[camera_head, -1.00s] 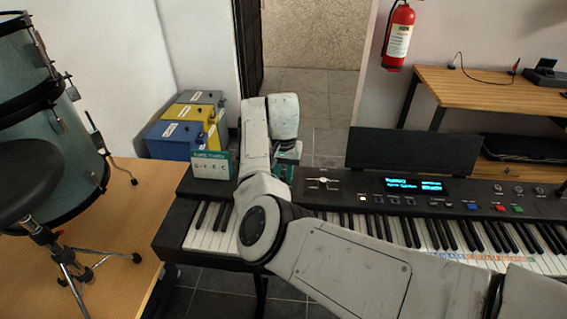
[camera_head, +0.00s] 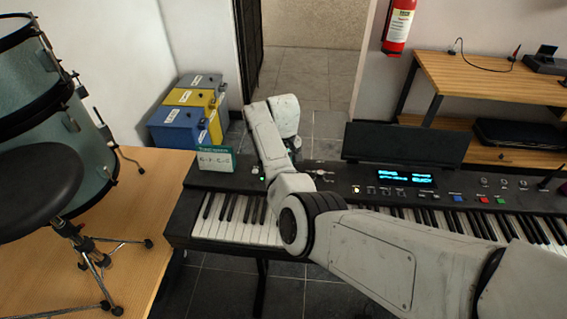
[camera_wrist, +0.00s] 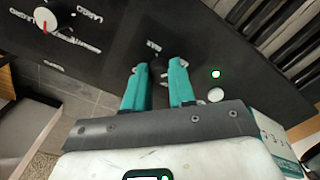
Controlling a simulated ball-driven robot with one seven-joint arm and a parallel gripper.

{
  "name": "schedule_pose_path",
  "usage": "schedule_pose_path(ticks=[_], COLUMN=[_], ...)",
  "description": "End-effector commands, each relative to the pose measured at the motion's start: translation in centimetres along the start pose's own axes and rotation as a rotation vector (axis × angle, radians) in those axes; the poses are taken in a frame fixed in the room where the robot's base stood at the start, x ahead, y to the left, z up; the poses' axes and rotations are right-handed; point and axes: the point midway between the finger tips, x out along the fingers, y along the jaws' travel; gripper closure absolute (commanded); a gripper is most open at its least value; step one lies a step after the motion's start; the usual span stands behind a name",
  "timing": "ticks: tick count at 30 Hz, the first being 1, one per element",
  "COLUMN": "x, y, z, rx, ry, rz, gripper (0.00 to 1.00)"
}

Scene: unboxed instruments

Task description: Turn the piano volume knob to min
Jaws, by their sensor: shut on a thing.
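The black digital piano (camera_head: 470,185) stands across the middle of the head view, with a lit blue display and coloured buttons. In the wrist view its black panel (camera_wrist: 110,50) lies under my gripper. My gripper (camera_wrist: 160,66) has two teal fingers at the panel, a little apart, shut on a small dark knob (camera_wrist: 156,58) that is mostly hidden between them. The label by it is too small to read. Another knob (camera_wrist: 46,20), pale with a red pointer mark, sits at upper left in the wrist view.
A lit green light (camera_wrist: 215,74) and a round white button (camera_wrist: 216,94) sit right of the fingers. A small green-and-white sign (camera_head: 215,160) stands at the piano's left end. A music rest (camera_head: 400,145) rises behind the panel. Drums and a stool (camera_head: 40,190) stand left.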

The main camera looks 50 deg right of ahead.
Motion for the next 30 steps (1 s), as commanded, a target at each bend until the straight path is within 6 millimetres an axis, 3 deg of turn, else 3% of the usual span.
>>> schedule_pose_path(ticks=[21,22,30], x=[-0.15,-0.16,-0.09], y=[-0.02,-0.02,-0.01], z=[-0.17,-0.18,-0.1], rx=[-0.078,-0.078,-0.077], ry=[0.005,0.005,0.003], rz=[0.001,0.001,0.001], gripper=[1.0,0.74,0.5])
